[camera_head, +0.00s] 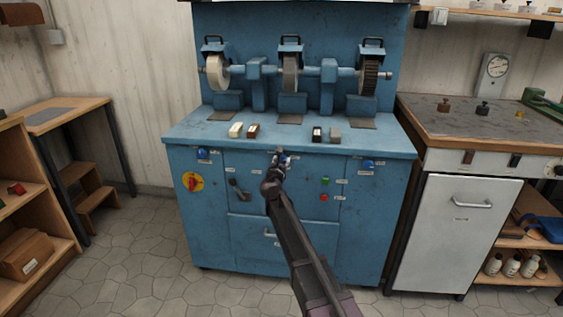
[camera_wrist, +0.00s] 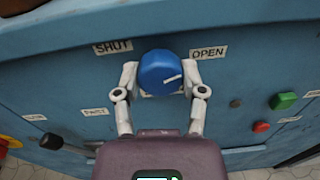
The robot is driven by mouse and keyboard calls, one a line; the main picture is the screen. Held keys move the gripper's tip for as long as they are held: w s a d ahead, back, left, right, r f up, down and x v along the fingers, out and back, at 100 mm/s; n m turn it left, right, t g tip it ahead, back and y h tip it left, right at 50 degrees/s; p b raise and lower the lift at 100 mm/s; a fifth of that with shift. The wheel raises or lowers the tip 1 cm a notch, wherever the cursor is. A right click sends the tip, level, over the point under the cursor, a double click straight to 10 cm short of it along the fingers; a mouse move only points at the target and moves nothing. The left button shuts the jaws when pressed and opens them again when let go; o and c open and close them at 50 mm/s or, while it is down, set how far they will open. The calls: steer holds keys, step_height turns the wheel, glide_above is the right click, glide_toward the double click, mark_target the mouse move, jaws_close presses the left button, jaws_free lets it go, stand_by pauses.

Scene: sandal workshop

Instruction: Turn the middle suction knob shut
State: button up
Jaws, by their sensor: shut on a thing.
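The middle suction knob (camera_wrist: 160,71) is a round blue knob on the front of the blue machine, seen large in the wrist view. Its white pointer line slants toward the OPEN label (camera_wrist: 208,52) on the right. The SHUT label (camera_wrist: 113,47) is at its upper left. My gripper (camera_wrist: 160,92) has one finger on each side of the knob and is shut on it. In the head view my gripper (camera_head: 281,160) reaches the machine's front and hides most of this knob. Two other blue knobs sit on the same panel, one left (camera_head: 202,152) and one right (camera_head: 369,164).
Below the machine's top edge are a red rotary switch (camera_head: 193,181), a dark lever (camera_head: 237,188), a green button (camera_head: 325,181) and a red button (camera_head: 323,197). Several small blocks lie on the machine's top (camera_head: 185,133). Floor (camera_head: 150,262) shows free at the front left.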

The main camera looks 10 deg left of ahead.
steer(key=shift+n, duration=0.5)
steer(key=n, duration=0.2)
steer(key=shift+n, duration=0.3)
steer(key=shift+w+d+n, duration=0.1)
steer(key=shift+n, duration=1.8)
steer(key=o, duration=1.1)
steer(key=shift+o, duration=0.2)
steer(key=shift+s, duration=0.2)
steer(key=s, duration=0.7)
steer(key=shift+a, duration=0.25)
